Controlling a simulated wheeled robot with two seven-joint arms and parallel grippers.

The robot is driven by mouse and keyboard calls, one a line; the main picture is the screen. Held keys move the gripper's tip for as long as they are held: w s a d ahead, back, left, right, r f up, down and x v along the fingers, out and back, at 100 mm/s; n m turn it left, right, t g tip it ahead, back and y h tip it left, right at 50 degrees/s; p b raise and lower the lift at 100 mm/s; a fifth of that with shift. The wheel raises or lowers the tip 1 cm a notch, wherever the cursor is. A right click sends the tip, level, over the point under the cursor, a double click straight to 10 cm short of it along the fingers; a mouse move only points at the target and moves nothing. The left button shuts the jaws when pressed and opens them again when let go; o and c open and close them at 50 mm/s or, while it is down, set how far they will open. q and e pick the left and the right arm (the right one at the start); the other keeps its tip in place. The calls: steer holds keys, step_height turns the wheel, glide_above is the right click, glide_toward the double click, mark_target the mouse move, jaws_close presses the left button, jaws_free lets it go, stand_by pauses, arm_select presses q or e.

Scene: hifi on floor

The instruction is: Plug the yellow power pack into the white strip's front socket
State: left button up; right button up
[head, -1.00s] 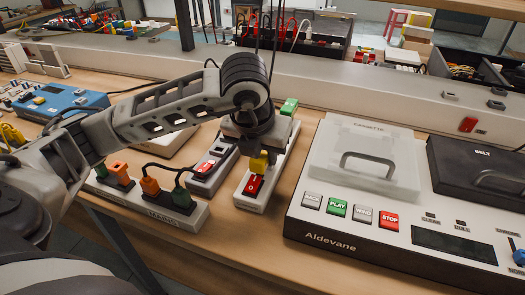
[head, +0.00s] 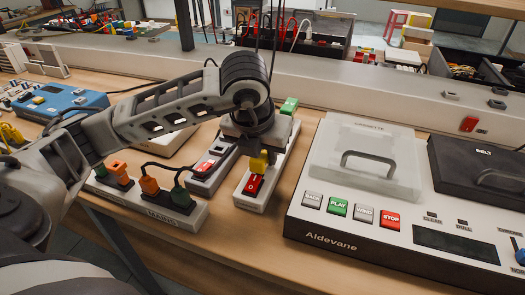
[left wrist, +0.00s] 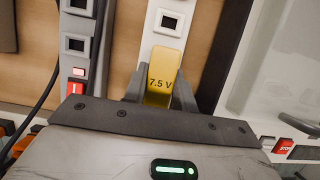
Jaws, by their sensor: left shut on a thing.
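The yellow power pack (head: 258,163) is held low over the white strip (head: 249,204), just behind its red switch (head: 254,185). In the left wrist view the pack (left wrist: 163,76) reads "7.5 V", and an empty dark socket (left wrist: 168,22) of the strip shows beyond it. My left gripper (head: 262,150) points down and is shut on the pack, with a finger on each side. The pack's underside and the socket beneath it are hidden, so I cannot tell whether it is seated. A green plug (head: 289,106) is at the strip's far end. My right gripper is out of view.
A grey strip (head: 205,180) with a red switch lies close on the left. A white "MAINS" strip (head: 176,214) with orange and green plugs and black cables is further left. The large Aldevane cassette deck (head: 330,232) stands on the right. Bare wooden bench shows between strip and deck.

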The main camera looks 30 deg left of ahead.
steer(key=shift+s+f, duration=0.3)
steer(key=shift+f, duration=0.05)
arm_select(q)
steer(key=o, duration=1)
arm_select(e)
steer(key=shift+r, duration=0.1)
arm_select(q)
steer(key=shift+s+r, duration=0.1)
steer(key=shift+r, duration=0.4)
steer(key=p+v, duration=0.3)
steer(key=v, duration=0.4)
steer(key=w+p+v, duration=0.1)
steer(key=p+v, duration=0.1)
steer(key=v, duration=0.4)
steer(key=p+v, duration=0.3)
steer(key=v, duration=0.4)
steer(key=shift+w+a+r+p, duration=0.15)
steer(key=shift+w+r+p, duration=0.15)
steer(key=shift+r, duration=0.3)
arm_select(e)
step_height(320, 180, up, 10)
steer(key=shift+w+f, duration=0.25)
